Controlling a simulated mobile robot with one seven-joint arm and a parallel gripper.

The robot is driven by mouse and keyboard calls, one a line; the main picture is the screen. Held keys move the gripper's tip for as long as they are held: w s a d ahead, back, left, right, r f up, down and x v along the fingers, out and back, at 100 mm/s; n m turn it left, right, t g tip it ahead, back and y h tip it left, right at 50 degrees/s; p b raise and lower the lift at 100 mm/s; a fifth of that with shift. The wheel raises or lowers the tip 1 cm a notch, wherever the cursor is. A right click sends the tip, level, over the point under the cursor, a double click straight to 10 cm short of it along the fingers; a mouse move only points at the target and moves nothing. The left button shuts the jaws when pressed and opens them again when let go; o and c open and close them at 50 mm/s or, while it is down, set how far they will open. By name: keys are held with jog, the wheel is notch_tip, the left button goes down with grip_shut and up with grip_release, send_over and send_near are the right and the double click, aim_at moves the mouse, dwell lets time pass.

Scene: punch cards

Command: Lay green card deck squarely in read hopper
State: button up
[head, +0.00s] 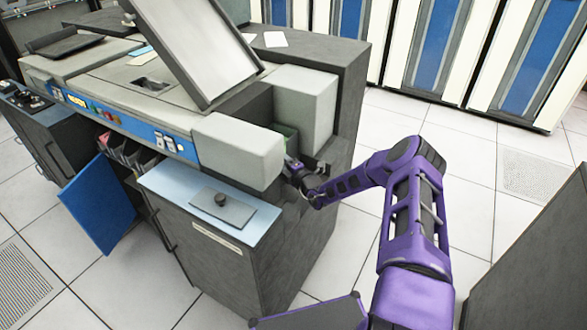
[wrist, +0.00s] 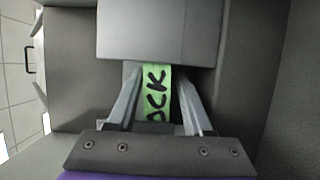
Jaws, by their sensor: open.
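The green card deck (wrist: 156,88) shows in the wrist view as a green strip with dark hand lettering, partly readable as "OCK". Its far end is hidden under a grey block. In the head view a small patch of green (head: 287,132) shows in the gap of the card machine between two pale blocks, which looks like the read hopper. My gripper (wrist: 157,80) is open, with one finger on each side of the deck. I cannot tell whether the fingers touch it. In the head view my gripper (head: 293,170) reaches into that gap, mostly hidden by the front pale block.
The front pale block (head: 238,150) and rear pale block (head: 304,100) flank the gap closely. A grey plate with a knob (head: 222,210) lies on the blue-topped cabinet. A blue door (head: 97,203) hangs open at left. Tiled floor is clear behind my arm.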

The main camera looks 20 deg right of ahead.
jog(key=p+v, duration=0.2)
jog(key=v, duration=1.4)
jog(key=shift+r, duration=0.25)
jog(key=shift+s+d, duration=0.1)
